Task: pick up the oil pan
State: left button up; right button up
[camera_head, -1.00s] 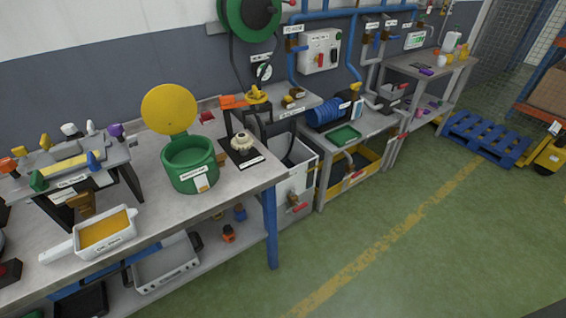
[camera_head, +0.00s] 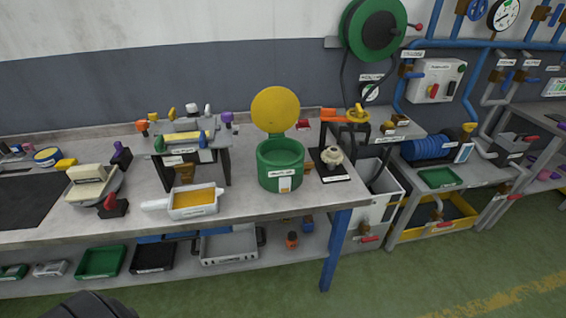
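The oil pan (camera_head: 193,211) is a white, shallow rectangular pan holding yellow-orange oil, with a label on its front wall. It sits upright near the front edge of the workbench, left of the green bin, and its white handle points left. Behind it is a small raised rack (camera_head: 221,155) with dark legs and coloured tools on top. Neither of my grippers is in view. A dark rounded shape at the lower left edge is probably part of my arm.
The workbench (camera_head: 240,207) also carries a green bin (camera_head: 280,170) with its yellow lid raised, a valve part on a black plate (camera_head: 332,175), and a white-topped device (camera_head: 92,183). Trays, including a grey one (camera_head: 230,246), fill the lower shelf. Green floor (camera_head: 400,285) is free at right.

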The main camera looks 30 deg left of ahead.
aim_at(193, 200)
jog(key=u, duration=1.7)
